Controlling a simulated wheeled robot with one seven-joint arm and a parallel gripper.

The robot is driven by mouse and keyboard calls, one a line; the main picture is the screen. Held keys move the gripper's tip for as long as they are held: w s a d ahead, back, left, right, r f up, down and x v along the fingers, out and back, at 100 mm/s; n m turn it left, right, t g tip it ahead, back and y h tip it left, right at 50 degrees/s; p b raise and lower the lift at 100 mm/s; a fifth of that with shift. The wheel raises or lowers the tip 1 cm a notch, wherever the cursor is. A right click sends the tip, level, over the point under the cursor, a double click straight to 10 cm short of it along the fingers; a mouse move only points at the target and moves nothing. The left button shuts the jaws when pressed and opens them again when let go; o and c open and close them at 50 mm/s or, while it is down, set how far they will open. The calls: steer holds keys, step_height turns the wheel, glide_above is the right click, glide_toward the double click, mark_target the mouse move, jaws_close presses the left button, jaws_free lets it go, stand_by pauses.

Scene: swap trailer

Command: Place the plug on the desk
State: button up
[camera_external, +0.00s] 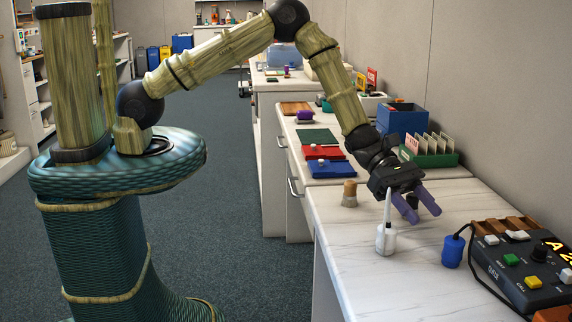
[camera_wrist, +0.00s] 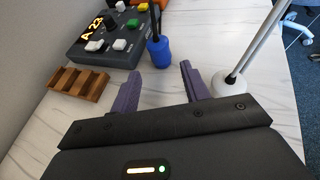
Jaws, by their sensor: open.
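The likely plug is a blue cylinder (camera_external: 453,250) with a black cable looping from its top to the grey control box (camera_external: 524,268). It appears to stand upright on the white marbled desk (camera_external: 410,290). In the wrist view the blue plug (camera_wrist: 159,50) is just beyond the fingertips, roughly centred between them. My gripper (camera_external: 424,214) has purple fingers, spread apart with nothing between them. It is above the desk, behind and left of the plug in the external view. The open fingers also show in the wrist view (camera_wrist: 160,72).
A white bottle with a tall thin spout (camera_external: 386,240) stands close beside my gripper. A brown cork-like piece (camera_external: 349,195) stands near the desk's left edge. A slotted wooden rack (camera_wrist: 78,84) sits by the control box. Blue and green bins stand farther back. The desk front is clear.

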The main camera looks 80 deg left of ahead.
mark_target(453, 237)
steer(key=shift+s+d+r, duration=0.1)
steer(key=shift+r, duration=0.3)
step_height(453, 237, up, 8)
steer(key=a+g+y+p, duration=0.1)
steer(key=y+p, duration=0.1)
steer(key=y, duration=0.2)
steer(key=shift+s+a, duration=0.2)
steer(key=shift+f, duration=0.15)
steer(key=x, duration=1.2)
steer(key=shift+s+f+p, duration=0.15)
steer(key=shift+p, duration=0.15)
steer(key=shift+d, duration=0.1)
steer(key=shift+g, duration=0.3)
steer(key=shift+p+x, duration=0.3)
steer(key=shift+x, duration=2.35)
